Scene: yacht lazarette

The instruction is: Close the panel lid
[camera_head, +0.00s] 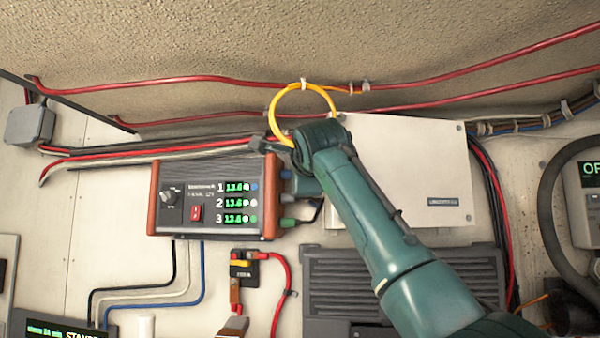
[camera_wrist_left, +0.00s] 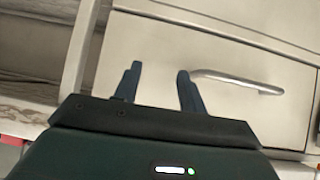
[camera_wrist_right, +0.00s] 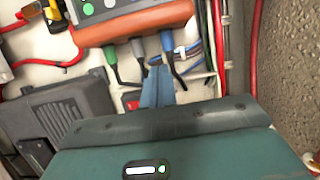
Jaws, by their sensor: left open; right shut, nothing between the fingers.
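The white panel lid (camera_head: 415,165), with a small dark label near its lower right, is on the wall right of centre in the head view. My right arm crosses in front of its left part and hides that edge, so I cannot tell how far it stands open. My right gripper (camera_wrist_right: 158,75) is shut and empty, beside the lid's left side and close to the monitor box's cables. In the left wrist view my left gripper (camera_wrist_left: 158,85) is open and empty in front of a pale drawer front. It is out of the head view.
An orange-ended monitor box (camera_head: 210,197) with plugs and cables is left of my right gripper. A yellow cable loop (camera_head: 276,104) hangs above it. A dark ribbed unit (camera_head: 335,275) is below the lid. A metal drawer handle (camera_wrist_left: 235,80) is near my left gripper.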

